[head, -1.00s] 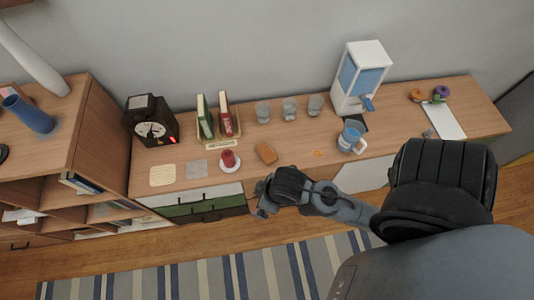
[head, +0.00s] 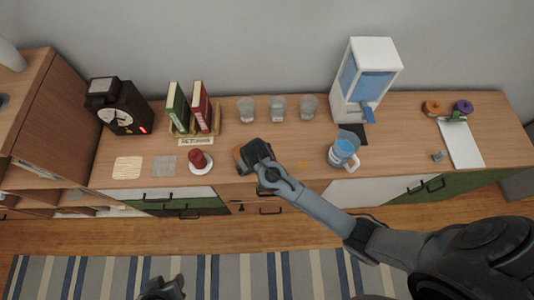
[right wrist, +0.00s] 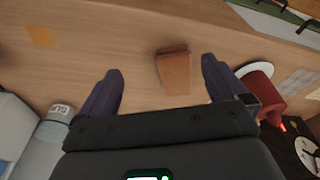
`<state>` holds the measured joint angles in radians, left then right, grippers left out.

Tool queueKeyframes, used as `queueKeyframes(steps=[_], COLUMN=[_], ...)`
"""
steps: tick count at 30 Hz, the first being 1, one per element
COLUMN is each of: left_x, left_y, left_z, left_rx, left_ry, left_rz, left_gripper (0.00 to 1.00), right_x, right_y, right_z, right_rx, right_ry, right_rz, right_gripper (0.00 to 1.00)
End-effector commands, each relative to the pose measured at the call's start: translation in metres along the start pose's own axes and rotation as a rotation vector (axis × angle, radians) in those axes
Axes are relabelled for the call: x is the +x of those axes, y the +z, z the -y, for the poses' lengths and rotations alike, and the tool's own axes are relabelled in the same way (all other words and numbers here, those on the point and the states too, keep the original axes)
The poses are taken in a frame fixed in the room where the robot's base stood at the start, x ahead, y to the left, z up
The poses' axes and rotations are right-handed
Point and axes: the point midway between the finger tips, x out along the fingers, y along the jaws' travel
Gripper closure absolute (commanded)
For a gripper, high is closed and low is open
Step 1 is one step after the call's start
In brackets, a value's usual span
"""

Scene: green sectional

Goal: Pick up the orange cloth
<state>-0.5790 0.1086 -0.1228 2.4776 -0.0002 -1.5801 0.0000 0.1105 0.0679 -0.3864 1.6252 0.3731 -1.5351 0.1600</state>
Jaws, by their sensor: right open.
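The orange cloth, a small folded orange-brown block, lies on the wooden cabinet top. In the right wrist view the cloth (right wrist: 176,73) shows between the fingertips, closer to the right-hand finger. My right gripper (right wrist: 162,67) is open, with nothing held. In the head view the right gripper (head: 250,155) is over the cloth and hides most of it; only a left edge of the cloth (head: 238,153) shows. A dark part at the bottom edge of the head view looks like my left gripper (head: 163,289); its fingers cannot be made out.
A red cup (head: 197,158) on a white saucer stands just left of the cloth. Clear glasses (head: 278,108) and upright books (head: 177,110) stand behind. The nearby front strip is clear.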

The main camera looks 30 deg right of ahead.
Motion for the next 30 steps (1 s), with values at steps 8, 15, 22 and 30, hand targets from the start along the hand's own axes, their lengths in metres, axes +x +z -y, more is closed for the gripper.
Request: queueKeyframes(steps=[8,15,22,30], left_x=[0.014,0.016,0.016,0.015], left_y=[0.005,0.006,0.006,0.005], left_z=[0.006,0.005,0.004,0.001], left_rx=[0.010,0.013,0.009,0.000], left_ry=[-0.016,-0.016,-0.011,-0.003], left_rz=[0.001,0.000,-0.001,-0.002], left_gripper=[0.57,0.57,0.57,0.57], right_x=[-0.010,0.020,0.033,0.060], right_y=[-0.052,-0.057,-0.058,-0.065], right_z=[0.011,0.012,0.011,0.010], right_rx=[-0.002,-0.003,-0.003,-0.003], right_ry=[-0.019,-0.019,-0.019,-0.019], right_rz=[-0.095,-0.098,-0.099,-0.097], right_gripper=[0.01,0.01,0.01,0.01])
